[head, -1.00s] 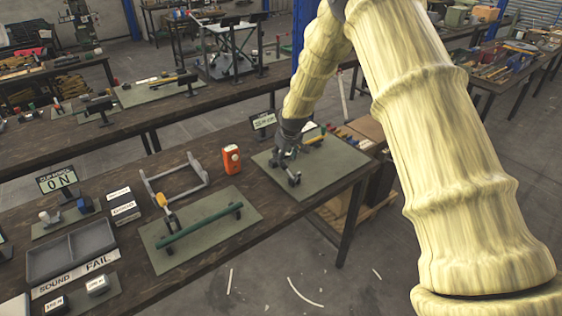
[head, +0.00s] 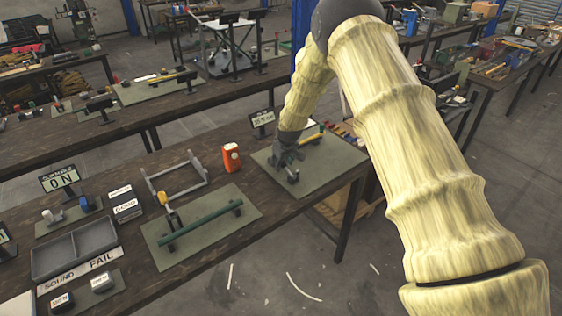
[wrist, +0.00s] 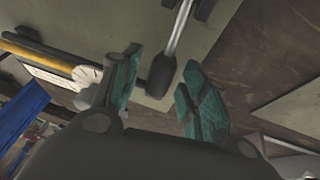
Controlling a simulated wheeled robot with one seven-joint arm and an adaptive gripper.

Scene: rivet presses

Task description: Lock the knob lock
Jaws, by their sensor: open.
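My gripper (head: 288,163) is over the grey-green mat at the right end of the near bench. In the wrist view my gripper (wrist: 162,66) has its two teal fingers apart. A black knob-like end (wrist: 162,76) on a thin metal rod (wrist: 178,30) shows between and just beyond the fingertips. I cannot tell whether either finger touches it. I cannot tell for sure whether this is the knob lock. In the head view my gripper hides most of the fixture there, and only small dark parts (head: 293,178) show below it.
A yellow bar (wrist: 45,55) and a pale round part (wrist: 87,75) lie left of the fingers in the wrist view. An orange box (head: 231,157) stands left of the mat (head: 335,160). A small display (head: 262,118) stands behind it. A green bar fixture (head: 200,224) is further left.

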